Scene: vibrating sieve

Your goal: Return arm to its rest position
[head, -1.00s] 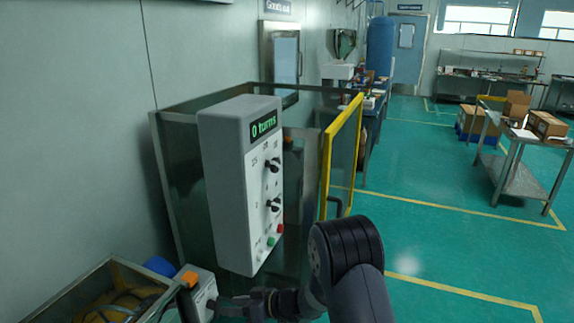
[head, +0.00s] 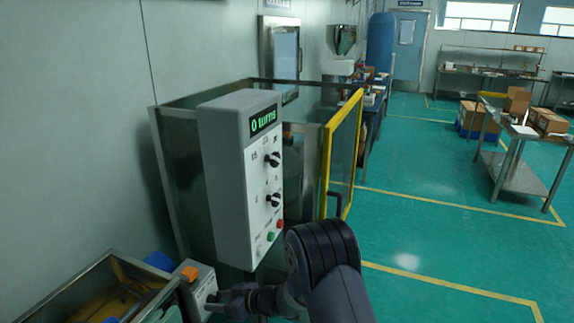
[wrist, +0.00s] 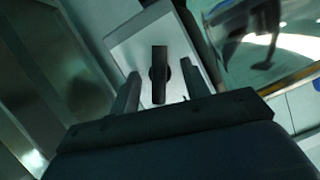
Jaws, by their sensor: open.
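In the head view my arm reaches to the lower left, and my gripper (head: 216,302) is beside a small grey box (head: 200,287) with an orange top. In the wrist view my gripper (wrist: 160,84) is open, with one finger on each side of a black knob or lever (wrist: 159,75) on a pale panel. The fingers look apart from the knob; whether they touch it I cannot tell.
A grey control box (head: 226,180) reading "0 turns" stands just beyond my arm. Behind it is a glass enclosure with a yellow-framed door (head: 328,165) standing open. A metal bin (head: 62,297) is at lower left. Green floor (head: 430,245) is clear on the right.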

